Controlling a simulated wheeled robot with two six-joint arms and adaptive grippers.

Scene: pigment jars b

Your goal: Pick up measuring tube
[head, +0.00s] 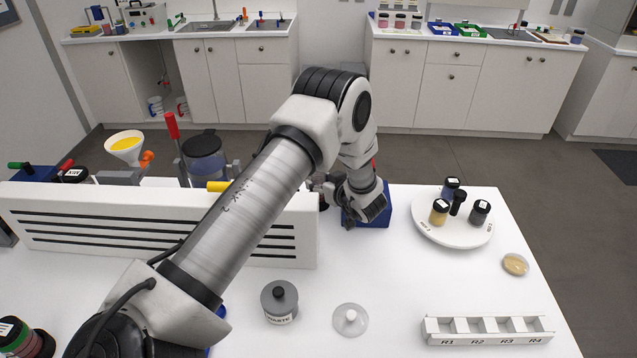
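My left arm reaches in from the lower left across the table. My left gripper (347,208) points down at a blue block (377,212) beside the right end of the white slotted panel. The gripper covers part of the block. Its fingers are small and partly hidden by my own wrist, so I cannot tell whether they are open or shut. I cannot make out a measuring tube; it may be hidden behind the gripper or arm. My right gripper is not in view.
A white slotted panel (150,258) stands at the left. A round tray (430,229) with several jars sits at the right. A grey waste jar (279,304), a clear lid (351,321), a dish (515,264) and a slotted rack (488,338) stand in front. The table's middle right is clear.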

